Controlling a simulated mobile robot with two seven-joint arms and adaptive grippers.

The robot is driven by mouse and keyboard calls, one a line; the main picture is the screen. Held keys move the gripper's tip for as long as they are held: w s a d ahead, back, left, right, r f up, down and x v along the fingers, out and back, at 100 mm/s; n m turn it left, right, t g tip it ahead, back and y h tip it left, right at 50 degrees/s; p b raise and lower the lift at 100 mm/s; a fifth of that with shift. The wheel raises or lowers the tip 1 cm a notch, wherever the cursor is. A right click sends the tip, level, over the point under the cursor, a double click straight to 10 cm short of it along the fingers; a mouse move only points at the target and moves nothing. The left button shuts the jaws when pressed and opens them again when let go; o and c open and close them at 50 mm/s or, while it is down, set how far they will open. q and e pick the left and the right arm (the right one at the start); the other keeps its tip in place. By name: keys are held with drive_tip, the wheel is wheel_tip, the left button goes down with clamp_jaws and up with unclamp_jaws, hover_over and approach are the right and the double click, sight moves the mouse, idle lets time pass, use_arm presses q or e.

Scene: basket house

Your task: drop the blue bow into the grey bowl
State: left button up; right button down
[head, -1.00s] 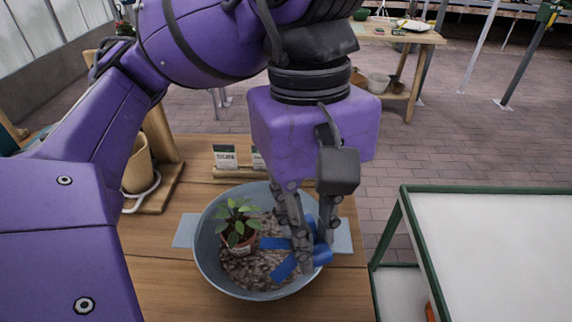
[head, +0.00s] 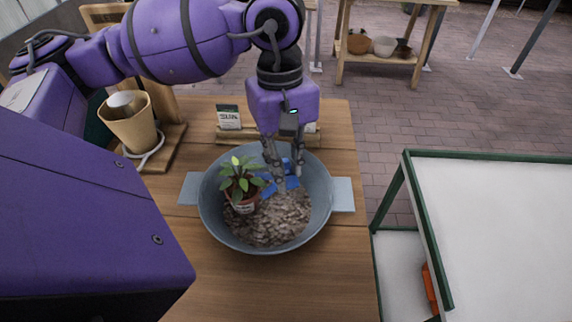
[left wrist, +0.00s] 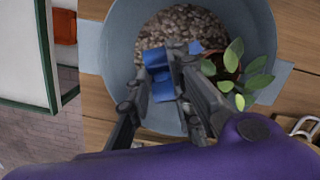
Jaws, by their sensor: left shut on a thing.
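The grey bowl (head: 322,205) stands on the wooden table, with gravel and a small potted plant (head: 240,185) inside; its wall also shows in the left wrist view (left wrist: 255,22). My left gripper (head: 282,180) reaches down into the far part of the bowl, right of the plant. It is shut on the blue bow (head: 290,184), which is partly hidden by the fingers. In the left wrist view the bow (left wrist: 157,62) shows beside the fingers, over the bowl. I cannot tell whether the bow touches the gravel. My right gripper is not in view.
A tan pot-shaped lamp (head: 130,125) on a wooden stand is left of the bowl. Small label cards (head: 229,118) stand behind it. A white-topped table with a green frame (head: 490,230) is at the right. A bench with pots (head: 385,46) stands farther back.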

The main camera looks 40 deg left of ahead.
use_arm(q)
drive_tip(key=shift+f, duration=0.5)
drive_tip(key=shift+f+b, duration=0.4)
drive_tip(key=shift+f, duration=0.1)
drive_tip(key=o, duration=0.7)
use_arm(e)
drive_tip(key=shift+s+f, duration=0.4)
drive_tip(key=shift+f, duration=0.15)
